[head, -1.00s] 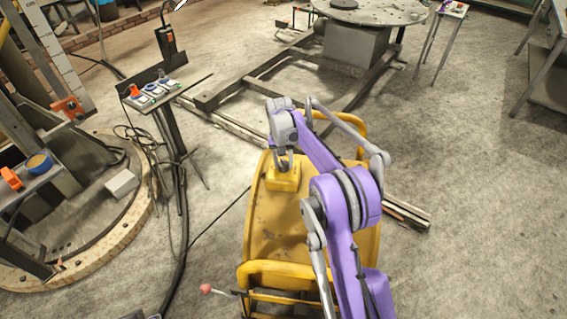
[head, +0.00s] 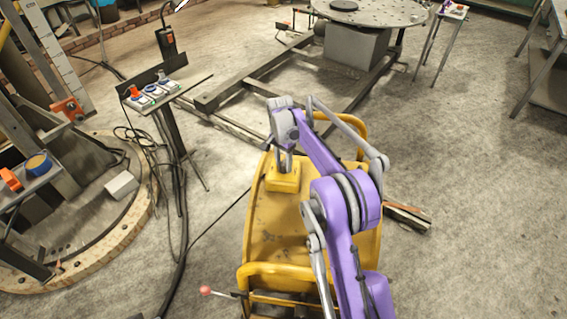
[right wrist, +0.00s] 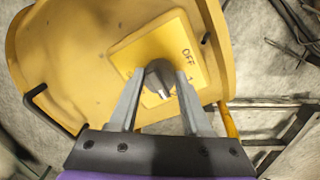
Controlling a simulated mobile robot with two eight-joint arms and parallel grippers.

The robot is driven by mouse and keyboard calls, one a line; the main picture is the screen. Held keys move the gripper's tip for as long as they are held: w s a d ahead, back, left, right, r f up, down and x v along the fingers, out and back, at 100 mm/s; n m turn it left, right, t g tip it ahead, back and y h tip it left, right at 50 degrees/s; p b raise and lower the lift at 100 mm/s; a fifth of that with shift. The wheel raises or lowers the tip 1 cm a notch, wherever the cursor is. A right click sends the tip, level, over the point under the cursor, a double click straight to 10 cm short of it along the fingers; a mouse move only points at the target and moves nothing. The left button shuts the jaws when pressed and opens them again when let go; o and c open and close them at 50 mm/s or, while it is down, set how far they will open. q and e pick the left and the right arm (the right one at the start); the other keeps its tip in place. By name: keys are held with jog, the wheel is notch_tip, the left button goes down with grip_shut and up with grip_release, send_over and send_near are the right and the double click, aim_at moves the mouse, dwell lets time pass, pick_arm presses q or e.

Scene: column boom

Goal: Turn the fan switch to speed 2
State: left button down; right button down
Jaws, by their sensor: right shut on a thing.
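The fan switch is a yellow box (head: 284,184) on top of the big yellow fan housing (head: 268,222) in the head view. In the right wrist view its plate (right wrist: 128,52) carries the word OFF to the right of a dark grey round knob (right wrist: 160,78). My right gripper (head: 284,168) reaches down onto the box. In the right wrist view the fingertips (right wrist: 160,73) stand on either side of the knob and are shut on it. Pale marks show at the knob's lower edge, but I cannot read its setting. My left gripper is out of view.
A stand with several coloured controls (head: 150,94) is at the left, with cables on the floor below. A round perforated table (head: 372,12) stands at the back. A red-tipped lever (head: 205,290) sticks out front left of the housing.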

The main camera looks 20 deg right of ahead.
dwell(0.5)
jog(key=shift+c, duration=1.8)
grip_release()
jog(key=shift+r, duration=0.1)
notch_tip(320, 180, up, 11)
jog(key=shift+w+a+f+p, duration=0.15)
jog(key=shift+w+f+p, duration=0.1)
jog(key=shift+p, duration=0.1)
jog(key=shift+r, duration=0.1)
